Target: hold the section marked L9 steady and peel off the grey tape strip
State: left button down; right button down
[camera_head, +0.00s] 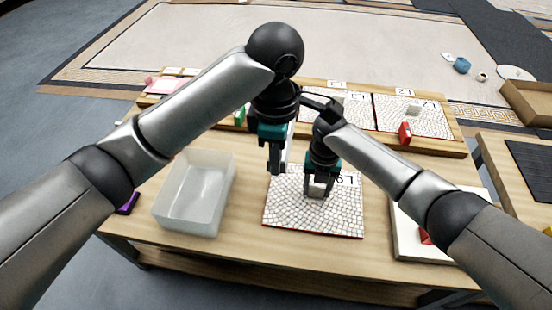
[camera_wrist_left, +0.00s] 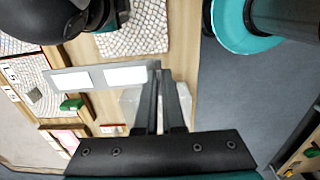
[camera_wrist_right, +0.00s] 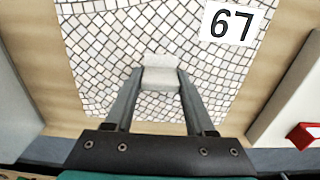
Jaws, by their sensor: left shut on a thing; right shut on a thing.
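A white mosaic panel (camera_head: 300,222) lies on the table, with a label (camera_head: 347,180). In the right wrist view the label (camera_wrist_right: 231,26) looks like 67, which turned over reads L9. My right gripper (camera_head: 318,188) is shut on a pale grey block (camera_wrist_right: 160,74) on this panel. My left gripper (camera_head: 276,168) is left of it, above the panel's far left corner. It is shut on a flat grey strip (camera_wrist_left: 100,78) with two white patches. The strip looks clear of the panel; in the head view it shows nearly edge-on.
A translucent empty bin (camera_head: 196,195) stands left of the panel. More mosaic panels (camera_head: 409,118) with a red block (camera_head: 405,132) lie on the back shelf. A white tray (camera_head: 408,235) is at right. A purple item (camera_head: 128,203) lies at the left edge.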

jog(key=shift+c, duration=0.8)
grip_release()
notch_tip(320, 180, up, 12)
